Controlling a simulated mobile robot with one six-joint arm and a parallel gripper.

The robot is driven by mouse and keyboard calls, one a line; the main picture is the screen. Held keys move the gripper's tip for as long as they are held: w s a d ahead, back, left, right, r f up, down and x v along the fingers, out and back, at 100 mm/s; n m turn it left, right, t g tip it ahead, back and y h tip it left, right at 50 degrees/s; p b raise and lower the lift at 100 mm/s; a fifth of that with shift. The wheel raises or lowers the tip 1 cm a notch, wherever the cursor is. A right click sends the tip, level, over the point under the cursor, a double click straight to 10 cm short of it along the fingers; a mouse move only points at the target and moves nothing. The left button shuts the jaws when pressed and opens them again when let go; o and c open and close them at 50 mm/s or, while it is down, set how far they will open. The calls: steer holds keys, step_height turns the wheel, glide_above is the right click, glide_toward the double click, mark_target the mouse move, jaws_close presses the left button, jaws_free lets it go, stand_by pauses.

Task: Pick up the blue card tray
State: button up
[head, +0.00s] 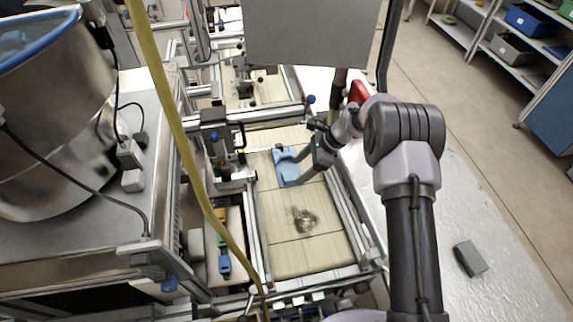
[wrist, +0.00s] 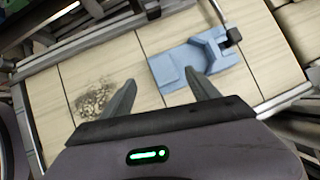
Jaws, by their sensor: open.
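The blue card tray (head: 286,167) lies on the pale wooden boards in the middle of the head view. In the wrist view the tray (wrist: 178,69) is light blue, with a flat plate on the left and a raised, notched block on the right. My gripper (head: 303,153) is beside the tray, on its right in the head view. In the wrist view my gripper (wrist: 163,85) has its two fingers apart with nothing held between them. The right fingertip appears in front of the tray's lower edge; I cannot tell whether it touches.
A dark, mottled patch (head: 304,220) marks the boards near the tray. Metal rails (head: 352,215) edge the board area. A yellow hose (head: 178,120) crosses the left of the head view. A grey block (head: 470,258) lies on the white surface at right. A large metal drum (head: 50,120) stands at left.

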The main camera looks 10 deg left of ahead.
mark_target(288, 176)
steer(key=shift+s+a+f, duration=0.15)
steer(key=shift+a+f, duration=0.15)
steer(key=shift+f, duration=0.05)
steer(key=x, duration=0.5)
steer(key=shift+w+a+r, duration=0.1)
steer(key=shift+w+a, duration=0.15)
steer(key=shift+a, duration=0.1)
jaws_close()
